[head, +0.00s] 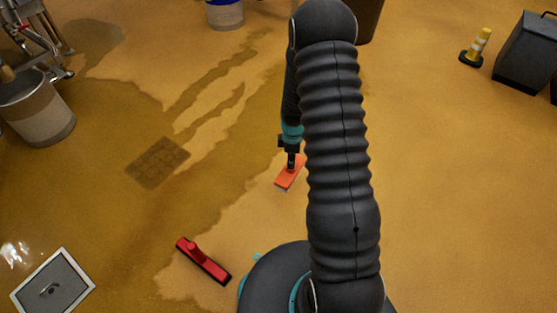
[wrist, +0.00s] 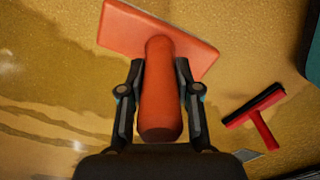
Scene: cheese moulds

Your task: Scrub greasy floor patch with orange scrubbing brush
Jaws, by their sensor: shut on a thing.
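The orange scrubbing brush (head: 290,173) has a flat orange block with a pale bristle edge. My gripper (head: 291,152) is shut on its upright handle, which shows between the two fingers in the wrist view (wrist: 160,95). I cannot tell whether the bristles touch the floor. A dark brown, gridded patch (head: 157,162), which looks like the greasy floor patch, lies on the floor to the left of the brush and apart from it. My arm hides part of the floor in the head view.
A red squeegee (head: 203,260) lies on the floor at lower left of the brush. A metal-framed floor drain (head: 52,288) is at bottom left. A bucket (head: 38,108) stands at left. A yellow cone (head: 478,47) stands at upper right. Dark wet floor surrounds the patch; the right side is largely clear.

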